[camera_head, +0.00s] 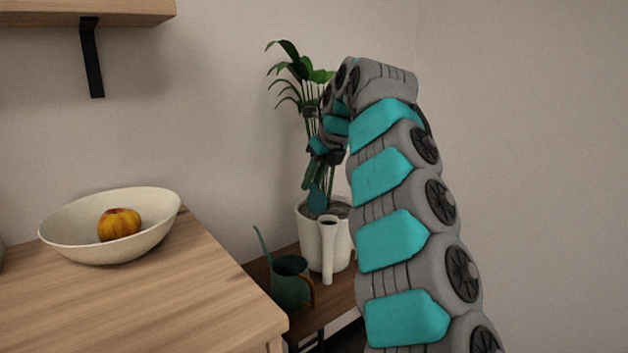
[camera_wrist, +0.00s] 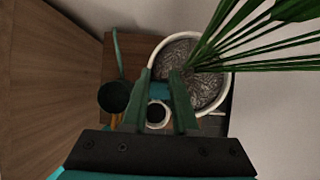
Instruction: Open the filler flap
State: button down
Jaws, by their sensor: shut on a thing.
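The white filler tube (camera_head: 329,252) stands at the front of a white plant pot (camera_head: 341,238), its dark mouth uncovered. A rounded teal piece, seemingly the filler flap (camera_head: 318,197), stands upright above and beside the mouth. My gripper (camera_head: 313,176) reaches down to it from above, in front of the plant. In the wrist view, my gripper's green fingers (camera_wrist: 163,80) point toward the pot. The tube's round mouth (camera_wrist: 158,114) shows between them. My gripper is shut on the filler flap, though the contact itself is hard to make out.
A plant (camera_head: 297,72) rises from the pot close to my gripper. A dark green watering can (camera_head: 289,281) stands left of the pot on a low wooden surface. A wooden counter (camera_head: 170,300) holds a bowl (camera_head: 70,232) with an orange fruit (camera_head: 119,224). A shelf (camera_head: 60,13) hangs upper left.

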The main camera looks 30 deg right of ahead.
jog(key=shift+w, duration=0.1)
dwell(0.7)
jog(key=c, duration=0.7)
grip_release()
jog(key=shift+p+v, duration=0.4)
jog(key=shift+v, duration=3.4)
jog(key=shift+a+r, duration=0.1)
jog(key=shift+w, duration=0.15)
